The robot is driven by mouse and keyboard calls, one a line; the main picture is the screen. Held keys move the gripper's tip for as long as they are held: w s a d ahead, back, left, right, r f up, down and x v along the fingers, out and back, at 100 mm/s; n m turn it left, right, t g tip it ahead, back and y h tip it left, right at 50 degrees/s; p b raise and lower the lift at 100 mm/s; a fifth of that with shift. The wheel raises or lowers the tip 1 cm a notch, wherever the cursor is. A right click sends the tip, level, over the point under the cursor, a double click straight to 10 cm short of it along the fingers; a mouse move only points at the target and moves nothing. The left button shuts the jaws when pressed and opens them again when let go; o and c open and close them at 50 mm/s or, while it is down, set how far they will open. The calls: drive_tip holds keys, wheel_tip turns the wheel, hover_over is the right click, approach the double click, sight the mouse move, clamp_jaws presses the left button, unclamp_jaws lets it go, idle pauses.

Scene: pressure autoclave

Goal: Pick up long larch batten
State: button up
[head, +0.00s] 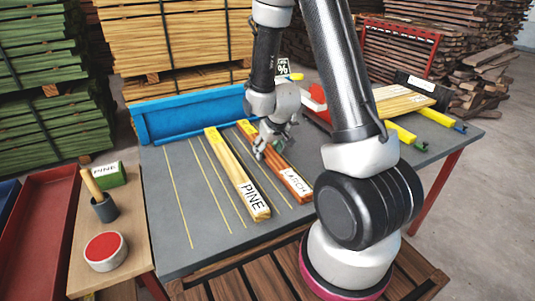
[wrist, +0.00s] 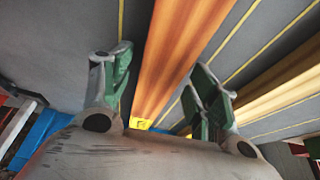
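The long larch batten (head: 290,180) is orange-brown with a yellow far end and a white label, partly hidden, reading "ARCH". It lies flat on the grey table (head: 185,262). In the wrist view the batten (wrist: 180,50) runs between my two green-padded fingers, with gaps visible at both sides. My gripper (head: 270,143) is open over the batten's far half, and its fingers (wrist: 165,85) show in the wrist view. I cannot tell how far down beside the batten the fingertips reach. A pale yellow batten labelled "PINE" (head: 236,172) lies to its left.
A blue tray-like barrier (head: 190,112) stands along the table's back edge. Yellow-ended clamps (head: 400,133) and pale boards (head: 400,100) are at the right. A side table holds a dark cup (head: 104,208) and a red-topped round pad (head: 105,248). The table's left part is clear.

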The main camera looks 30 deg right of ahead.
drive_tip(key=c, duration=1.1)
